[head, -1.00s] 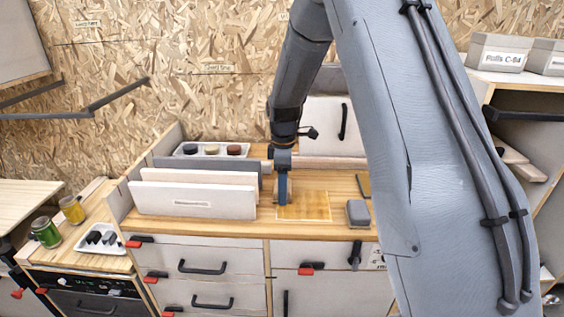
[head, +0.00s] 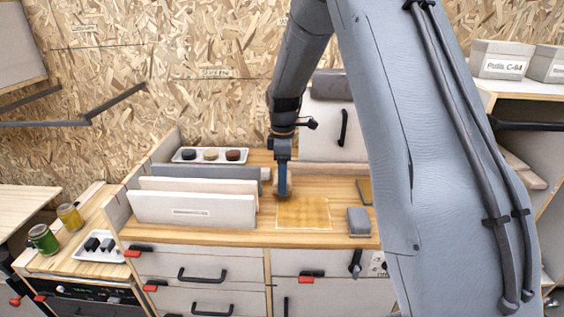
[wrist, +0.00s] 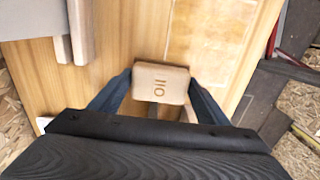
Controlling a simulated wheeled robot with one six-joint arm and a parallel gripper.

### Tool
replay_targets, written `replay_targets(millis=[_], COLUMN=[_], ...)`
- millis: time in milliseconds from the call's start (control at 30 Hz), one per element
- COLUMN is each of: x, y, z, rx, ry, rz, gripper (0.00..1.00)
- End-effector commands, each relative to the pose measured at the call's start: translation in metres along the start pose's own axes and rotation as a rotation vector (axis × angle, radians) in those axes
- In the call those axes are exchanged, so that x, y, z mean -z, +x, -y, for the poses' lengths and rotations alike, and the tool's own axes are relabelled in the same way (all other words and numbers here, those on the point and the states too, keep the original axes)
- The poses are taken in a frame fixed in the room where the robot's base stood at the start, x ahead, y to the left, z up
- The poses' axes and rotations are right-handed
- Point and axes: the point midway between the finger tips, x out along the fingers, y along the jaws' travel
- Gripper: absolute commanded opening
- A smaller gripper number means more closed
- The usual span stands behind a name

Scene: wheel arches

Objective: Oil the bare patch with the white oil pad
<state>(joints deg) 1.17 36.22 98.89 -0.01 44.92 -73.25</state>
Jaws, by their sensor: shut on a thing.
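In the head view my gripper (head: 283,188) is low over the worktop, at the back left of the patch, with the pad mostly hidden. The patch (head: 303,213) is a golden-brown square with a thin pale outline. In the wrist view the patch (wrist: 212,38) lies beyond the pad. I cannot tell whether the pad touches the wood.
Upright boards (head: 190,208) stand close left of my gripper. A grey block (head: 358,221) lies right of the patch. A white tray (head: 200,160) with dark, tan and brown pads is at the back left. Jars (head: 43,239) stand on the left bench.

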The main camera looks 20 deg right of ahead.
Motion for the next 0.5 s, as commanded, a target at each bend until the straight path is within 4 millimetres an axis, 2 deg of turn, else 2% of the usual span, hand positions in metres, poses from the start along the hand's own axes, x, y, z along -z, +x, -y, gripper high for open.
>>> replay_targets(millis=[33,300,500], x=[0.000,0.002,0.003], y=[-0.008,-0.032,-0.043], z=[0.001,0.001,0.001], rx=[-0.001,-0.002,-0.001], ry=[-0.001,-0.003,-0.005], rz=[0.000,-0.001,0.000], gripper=[0.52,0.52,0.52])
